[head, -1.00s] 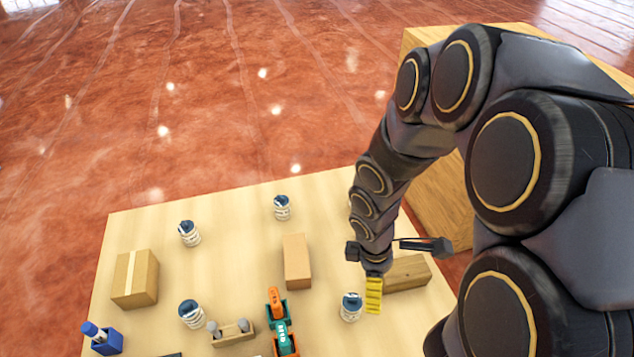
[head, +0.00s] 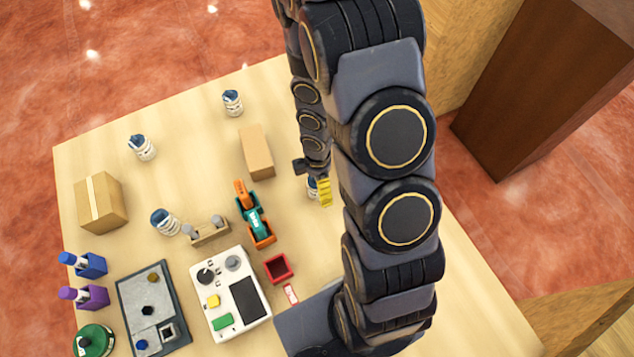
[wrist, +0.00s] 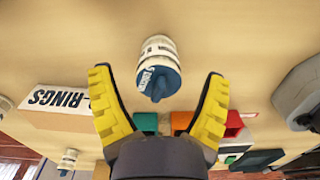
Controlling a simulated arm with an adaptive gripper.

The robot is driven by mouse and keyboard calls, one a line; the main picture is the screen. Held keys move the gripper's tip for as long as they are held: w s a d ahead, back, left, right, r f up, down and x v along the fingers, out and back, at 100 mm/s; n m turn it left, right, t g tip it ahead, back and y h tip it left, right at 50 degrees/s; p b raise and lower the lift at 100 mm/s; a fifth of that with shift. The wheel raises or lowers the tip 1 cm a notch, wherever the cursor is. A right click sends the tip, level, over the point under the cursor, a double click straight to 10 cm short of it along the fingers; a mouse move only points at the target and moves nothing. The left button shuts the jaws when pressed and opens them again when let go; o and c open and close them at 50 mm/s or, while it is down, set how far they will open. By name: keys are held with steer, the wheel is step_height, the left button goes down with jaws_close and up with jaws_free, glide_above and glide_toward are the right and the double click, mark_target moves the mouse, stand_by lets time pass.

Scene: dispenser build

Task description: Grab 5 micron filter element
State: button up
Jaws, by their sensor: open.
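Several white canisters with blue ends stand on the table; one is at the far edge (head: 232,102), one at the left (head: 142,147) and one near the small rack (head: 165,221). Another canister (head: 311,188) is partly hidden behind my gripper (head: 324,192). In the wrist view a white canister with a blue end (wrist: 158,72) lies between and ahead of the two yellow fingers of my gripper (wrist: 158,78). The fingers are spread, with a gap visible on both sides of it. Its lettering is too small to read surely.
A cardboard box (head: 257,152), a teal and orange tool (head: 254,214), a red open box (head: 278,268) and a white control panel (head: 231,300) stand nearby. A box marked O-RINGS (wrist: 60,111) shows in the wrist view. A taped carton (head: 100,203) is at the left.

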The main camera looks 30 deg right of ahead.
steer(key=shift+f, duration=1.25)
steer(key=c, duration=1.2)
steer(key=shift+r, duration=0.15)
